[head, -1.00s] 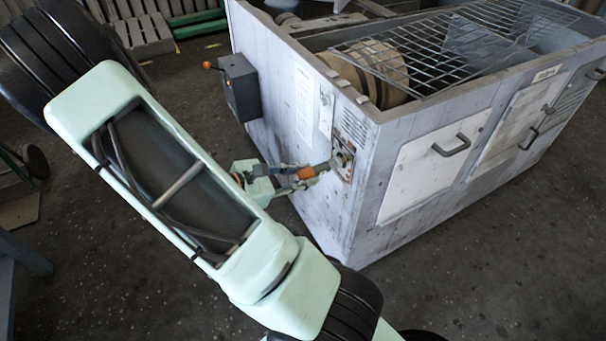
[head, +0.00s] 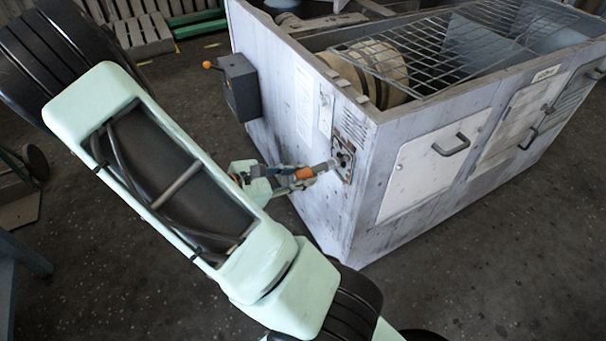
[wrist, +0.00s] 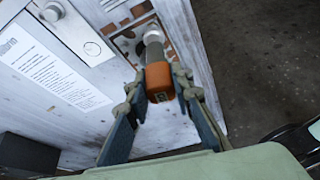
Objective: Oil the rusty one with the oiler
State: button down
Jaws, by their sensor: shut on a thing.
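The oiler has an orange body and a grey front end; its orange body (head: 304,174) shows in the head view, and the oiler (wrist: 158,78) is also central in the wrist view. My gripper (head: 300,177) is shut on it, with a finger on each side in the wrist view. The oiler's grey end points at a rust-stained plate (head: 350,148) near the housing's corner. This plate (wrist: 127,46) shows brown patches in the wrist view. The oiler's end covers part of the plate; whether it touches a fitting I cannot tell.
The grey blower housing (head: 425,125) fills the right side. Beside the rusty plate is a cleaner plate (head: 326,113), whose round fitting (wrist: 53,11) shows in the wrist view. A dark switch box (head: 240,87) with an orange-tipped lever juts out to the left. Dark floor is open in front.

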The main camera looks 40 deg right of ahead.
jog(key=w+a+p, duration=0.1)
jog(key=a, duration=0.5)
jog(key=shift+w+a+p, duration=0.2)
jog(key=shift+w+p, duration=0.05)
jog(key=shift+p, duration=0.05)
dwell(2.3)
